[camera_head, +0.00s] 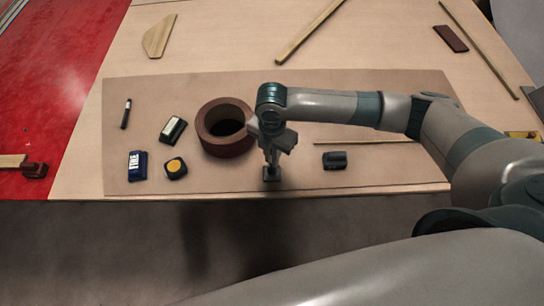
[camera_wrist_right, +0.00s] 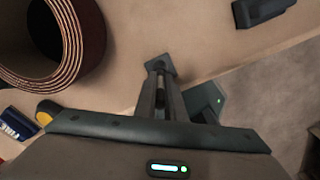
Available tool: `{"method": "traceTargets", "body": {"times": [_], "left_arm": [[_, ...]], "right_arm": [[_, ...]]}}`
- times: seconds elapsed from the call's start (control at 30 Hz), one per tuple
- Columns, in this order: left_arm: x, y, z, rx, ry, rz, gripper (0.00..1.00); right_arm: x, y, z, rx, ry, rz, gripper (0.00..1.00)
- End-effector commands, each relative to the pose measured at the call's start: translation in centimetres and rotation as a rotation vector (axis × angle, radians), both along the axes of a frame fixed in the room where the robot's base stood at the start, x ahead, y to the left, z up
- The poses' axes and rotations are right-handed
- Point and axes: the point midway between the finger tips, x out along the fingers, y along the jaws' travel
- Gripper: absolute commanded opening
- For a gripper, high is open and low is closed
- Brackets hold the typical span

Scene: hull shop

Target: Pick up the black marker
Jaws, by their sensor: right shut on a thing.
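The black marker (camera_head: 126,113) lies on the brown mat at the far left, well apart from my right gripper. It has a pale band near one end. My right gripper (camera_head: 271,172) points down near the front edge of the mat, right of the brown roll. In the right wrist view its fingers (camera_wrist_right: 161,90) are shut on a small dark thing with a square, flat end (camera_wrist_right: 159,65). The fingers hide much of this held thing, and I cannot tell what it is. My left gripper does not show.
The brown roll (camera_head: 226,142) stands between the marker and my right gripper. A black block (camera_head: 334,160) and thin stick (camera_head: 375,141) lie right.

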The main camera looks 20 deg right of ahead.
Motion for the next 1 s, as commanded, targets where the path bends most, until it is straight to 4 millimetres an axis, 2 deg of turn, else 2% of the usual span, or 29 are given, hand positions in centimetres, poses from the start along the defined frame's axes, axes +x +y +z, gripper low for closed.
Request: {"method": "traceTargets", "body": {"times": [0.17, 0.37, 0.8, 1.0], "left_arm": [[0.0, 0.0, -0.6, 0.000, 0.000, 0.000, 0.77], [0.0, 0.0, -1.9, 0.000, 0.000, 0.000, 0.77], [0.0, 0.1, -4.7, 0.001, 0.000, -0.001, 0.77], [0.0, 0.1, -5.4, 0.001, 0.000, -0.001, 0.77]], "right_arm": [[0.1, 0.0, 0.9, 0.001, -0.003, 0.001, 0.00], [0.2, 0.0, 3.5, 0.002, -0.004, 0.001, 0.00], [-0.1, -8.1, 8.5, -0.001, -0.003, -0.005, 0.00], [-0.3, -10.6, 10.1, -0.001, -0.002, -0.003, 0.00]]}}
